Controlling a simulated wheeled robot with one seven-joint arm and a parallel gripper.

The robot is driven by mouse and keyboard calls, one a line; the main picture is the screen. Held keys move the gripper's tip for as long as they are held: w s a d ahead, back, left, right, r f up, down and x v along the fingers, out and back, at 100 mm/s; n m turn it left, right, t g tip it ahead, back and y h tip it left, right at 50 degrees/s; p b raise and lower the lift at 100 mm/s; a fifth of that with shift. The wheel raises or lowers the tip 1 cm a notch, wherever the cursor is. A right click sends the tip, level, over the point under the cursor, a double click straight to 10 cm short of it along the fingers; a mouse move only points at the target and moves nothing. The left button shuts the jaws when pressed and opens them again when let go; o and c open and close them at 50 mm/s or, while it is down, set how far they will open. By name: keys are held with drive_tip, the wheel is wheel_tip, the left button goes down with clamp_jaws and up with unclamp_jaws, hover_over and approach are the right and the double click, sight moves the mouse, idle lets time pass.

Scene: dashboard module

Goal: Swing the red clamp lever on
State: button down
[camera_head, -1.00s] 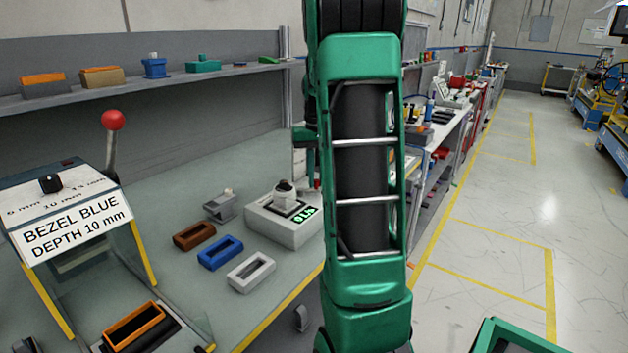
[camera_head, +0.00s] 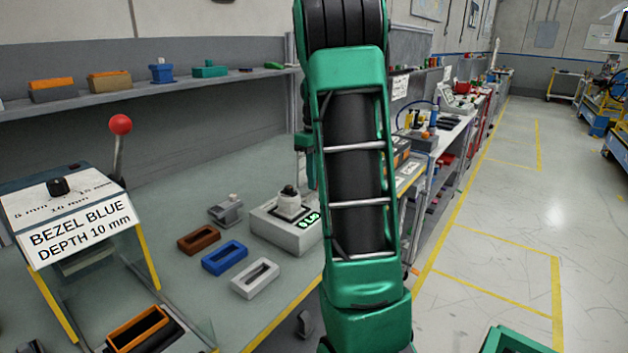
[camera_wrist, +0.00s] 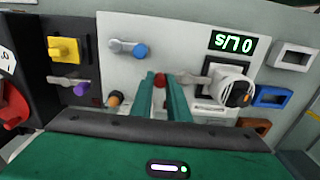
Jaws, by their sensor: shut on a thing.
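The red clamp lever shows in the wrist view as a small red knob (camera_wrist: 160,80) with a grey arm (camera_wrist: 190,78) reaching right from it. It sits on the front of a light grey box (camera_wrist: 125,65). My gripper (camera_wrist: 160,82) has its two green fingers closed around the red knob. The fingertips hide part of the knob.
Near the knob are a blue-knobbed lever (camera_wrist: 139,51), an orange knob (camera_wrist: 115,98) and a white-and-black dial (camera_wrist: 232,88). A lit display (camera_wrist: 232,43) is above. A separate red ball handle (camera_head: 120,125) stands beside the sign (camera_head: 80,225).

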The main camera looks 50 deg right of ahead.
drive_tip(key=shift+w+n, duration=0.2)
drive_tip(key=shift+n, duration=0.1)
drive_tip(key=c, duration=1.7)
unclamp_jaws()
wheel_tip(320, 180, up, 11)
drive_tip(key=shift+f, duration=0.1)
